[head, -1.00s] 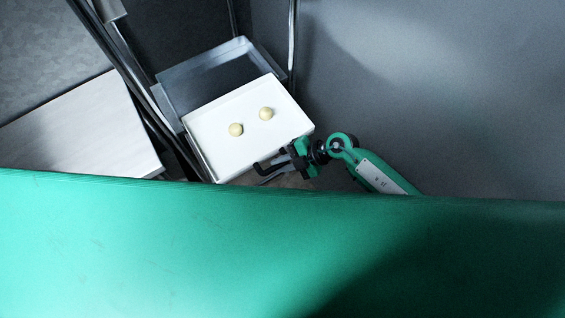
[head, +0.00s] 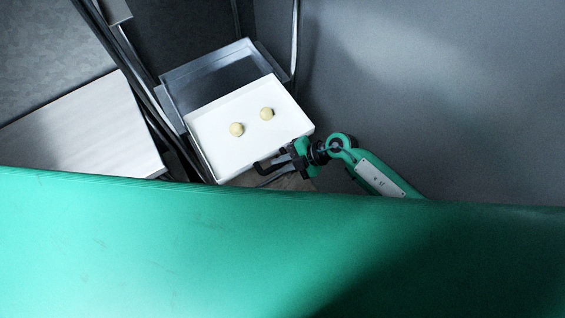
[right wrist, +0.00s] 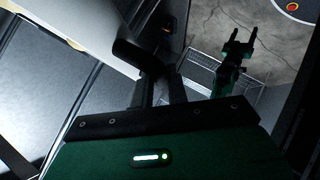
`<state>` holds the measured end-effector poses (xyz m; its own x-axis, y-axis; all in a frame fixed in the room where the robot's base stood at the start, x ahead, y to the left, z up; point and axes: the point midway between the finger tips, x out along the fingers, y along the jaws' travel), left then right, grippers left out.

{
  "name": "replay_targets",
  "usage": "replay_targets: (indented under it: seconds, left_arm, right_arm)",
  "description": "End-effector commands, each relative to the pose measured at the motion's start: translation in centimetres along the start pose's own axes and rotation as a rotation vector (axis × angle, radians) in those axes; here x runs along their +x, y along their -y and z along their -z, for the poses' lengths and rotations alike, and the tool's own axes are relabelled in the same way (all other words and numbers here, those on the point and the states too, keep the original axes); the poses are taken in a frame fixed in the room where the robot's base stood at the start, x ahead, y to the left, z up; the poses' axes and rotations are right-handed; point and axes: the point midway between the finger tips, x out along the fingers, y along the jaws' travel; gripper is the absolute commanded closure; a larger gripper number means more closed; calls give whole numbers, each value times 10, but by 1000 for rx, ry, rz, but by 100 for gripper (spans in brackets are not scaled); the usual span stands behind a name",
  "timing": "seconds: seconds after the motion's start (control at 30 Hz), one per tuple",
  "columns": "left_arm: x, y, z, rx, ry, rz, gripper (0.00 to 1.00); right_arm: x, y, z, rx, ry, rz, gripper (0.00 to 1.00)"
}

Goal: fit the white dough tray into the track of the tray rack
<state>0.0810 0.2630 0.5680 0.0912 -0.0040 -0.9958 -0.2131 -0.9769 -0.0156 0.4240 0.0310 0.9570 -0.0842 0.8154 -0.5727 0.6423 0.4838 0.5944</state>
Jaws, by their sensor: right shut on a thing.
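The white dough tray (head: 225,150) lies in front of the tray rack (head: 296,40) in the head view, with two pale dough balls (head: 237,129) (head: 266,114) on it. Its far edge overlaps the near side of a grey metal tray (head: 205,82) in the rack. I cannot tell whether its edges sit in the track. My right gripper (head: 268,166) is shut on the tray's near edge. In the right wrist view the white tray (right wrist: 95,22) runs past its fingers at upper left. My left gripper (right wrist: 239,42) shows there, apart from the tray, fingers spread and empty.
A pale flat board or tabletop (head: 85,130) lies left of the rack, beyond dark posts. A grey wall (head: 430,100) fills the right. A wire basket (right wrist: 200,72) is near my left gripper in the right wrist view. My green body covers the lower head view.

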Motion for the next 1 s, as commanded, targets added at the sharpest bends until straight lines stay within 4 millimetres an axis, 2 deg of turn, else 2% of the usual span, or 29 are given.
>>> replay_targets:
  seconds: [1.0]
  left_arm:
    - [-2, 0, 0, 0, 0, 0, 37]
  right_arm:
    - [2, -5, -3, 0, 0, -1, 100]
